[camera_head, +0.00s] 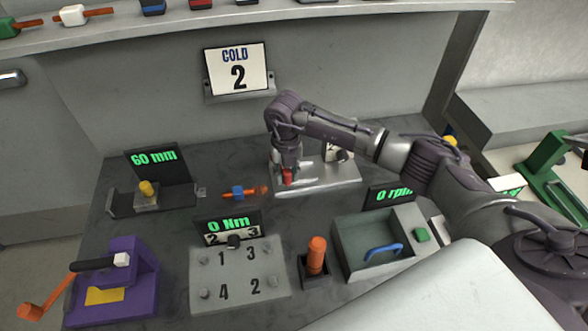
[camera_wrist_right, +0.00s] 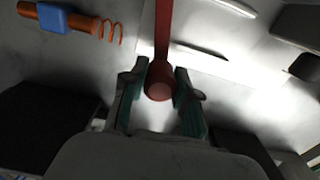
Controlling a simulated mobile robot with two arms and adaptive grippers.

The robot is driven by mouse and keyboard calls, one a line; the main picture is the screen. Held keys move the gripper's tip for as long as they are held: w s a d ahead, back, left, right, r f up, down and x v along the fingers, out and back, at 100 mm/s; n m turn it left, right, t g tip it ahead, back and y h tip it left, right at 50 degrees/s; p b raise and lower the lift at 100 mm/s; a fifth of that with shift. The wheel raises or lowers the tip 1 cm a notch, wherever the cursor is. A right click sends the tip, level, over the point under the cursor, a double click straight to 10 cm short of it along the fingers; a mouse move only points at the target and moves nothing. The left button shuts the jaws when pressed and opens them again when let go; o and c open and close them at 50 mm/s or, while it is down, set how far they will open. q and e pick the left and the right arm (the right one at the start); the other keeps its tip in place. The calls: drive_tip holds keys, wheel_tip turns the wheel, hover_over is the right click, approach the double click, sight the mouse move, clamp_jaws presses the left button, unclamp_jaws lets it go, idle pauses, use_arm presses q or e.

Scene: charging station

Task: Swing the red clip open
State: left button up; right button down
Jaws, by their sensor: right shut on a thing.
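The red clip (camera_head: 287,177) stands at the left part of a pale grey plate (camera_head: 318,186) at the back middle of the bench. In the right wrist view it is a red bar with a round knob (camera_wrist_right: 159,82) at its near end. My right gripper (camera_wrist_right: 160,90) is shut on this knob, one finger on each side. In the head view the right gripper (camera_head: 286,172) reaches down onto the clip from above and hides part of it. My left gripper is in neither view.
An orange tool with a blue collar (camera_head: 238,192) lies just left of the plate. In front are a numbered bolt plate (camera_head: 240,275), an orange-handled tool in a holder (camera_head: 317,255) and a grey bin with a blue handle (camera_head: 350,240). A "COLD 2" sign (camera_head: 238,72) stands behind.

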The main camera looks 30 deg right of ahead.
drive_tip(key=shift+w+a+m, duration=0.2)
drive_tip(key=shift+a+m, duration=1)
drive_tip(key=shift+m, duration=0.2)
drive_tip(key=c, duration=0.9)
unclamp_jaws()
drive_tip(key=shift+o, duration=0.2)
wheel_tip(320, 180, up, 12)
